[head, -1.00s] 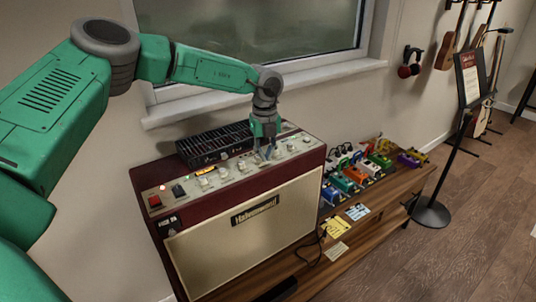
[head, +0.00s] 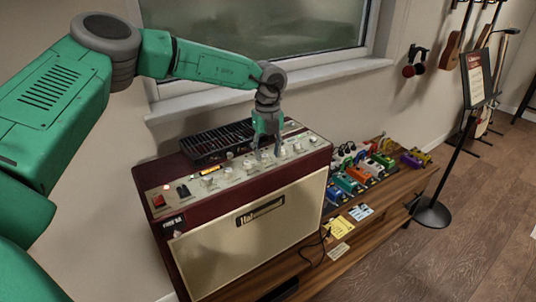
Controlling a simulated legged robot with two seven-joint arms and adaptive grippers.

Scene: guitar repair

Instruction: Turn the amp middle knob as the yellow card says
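The amp (head: 262,232) is a dark red box with a cream grille, standing on a wooden bench. A row of pale knobs (head: 247,166) runs along its light top panel. My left gripper (head: 267,156) points down over the middle of this row. Its two fingers look apart, with the tips close to the panel. Whether a knob sits between them, or is touched, I cannot tell; the fingers hide that part of the row. The yellow card (head: 341,227) lies on the bench to the right of the amp; its writing is too small to read. My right gripper is not in view.
A black slotted unit (head: 217,142) sits at the amp's back edge. Several coloured pedals (head: 345,184) stand right of the amp. A blue card (head: 360,212) and a cream card (head: 339,251) lie near the yellow one. The window sill (head: 300,79) runs behind my arm.

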